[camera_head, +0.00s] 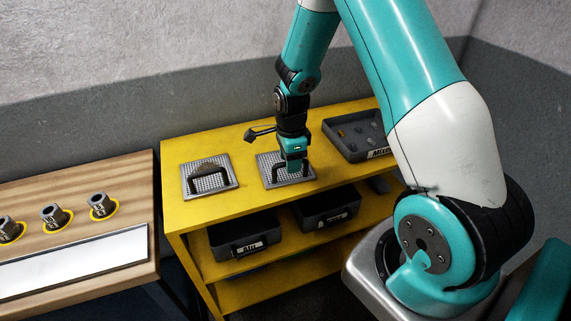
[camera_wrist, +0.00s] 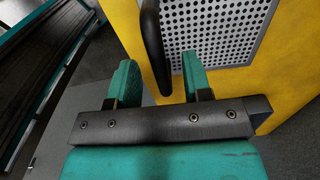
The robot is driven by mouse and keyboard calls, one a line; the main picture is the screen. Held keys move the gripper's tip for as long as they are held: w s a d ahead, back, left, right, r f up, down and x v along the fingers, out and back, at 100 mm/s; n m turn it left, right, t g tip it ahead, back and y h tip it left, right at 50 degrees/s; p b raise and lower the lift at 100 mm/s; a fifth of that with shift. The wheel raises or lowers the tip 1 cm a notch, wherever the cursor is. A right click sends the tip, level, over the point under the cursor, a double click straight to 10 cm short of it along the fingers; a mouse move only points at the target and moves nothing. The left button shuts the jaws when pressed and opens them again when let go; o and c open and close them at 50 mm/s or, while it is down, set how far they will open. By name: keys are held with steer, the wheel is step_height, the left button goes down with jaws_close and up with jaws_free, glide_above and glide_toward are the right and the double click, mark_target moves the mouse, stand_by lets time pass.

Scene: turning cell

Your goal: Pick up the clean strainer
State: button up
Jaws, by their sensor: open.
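The clean strainer (camera_head: 270,174) is a grey perforated plate with a black handle, lying flat on the yellow bench. My gripper (camera_head: 294,166) is down at its handle. In the wrist view, the perforated plate (camera_wrist: 222,28) is bare and the black handle (camera_wrist: 152,40) shows between the two spread teal fingers of my open gripper (camera_wrist: 160,66). I cannot tell whether a finger touches the handle. A second strainer (camera_head: 190,185), with brown debris on it, lies to the left. My gripper hides part of the clean strainer in the head view.
A grey bin (camera_head: 340,152) with small parts stands at the right on the yellow bench (camera_head: 240,205). Two dark bins (camera_head: 222,250) (camera_head: 308,222) sit on the shelf below. A wooden table (camera_head: 100,235) with several hex metal parts (camera_head: 100,203) stands at the left.

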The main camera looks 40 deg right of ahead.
jaws_close()
steer(key=shift+r, duration=0.15)
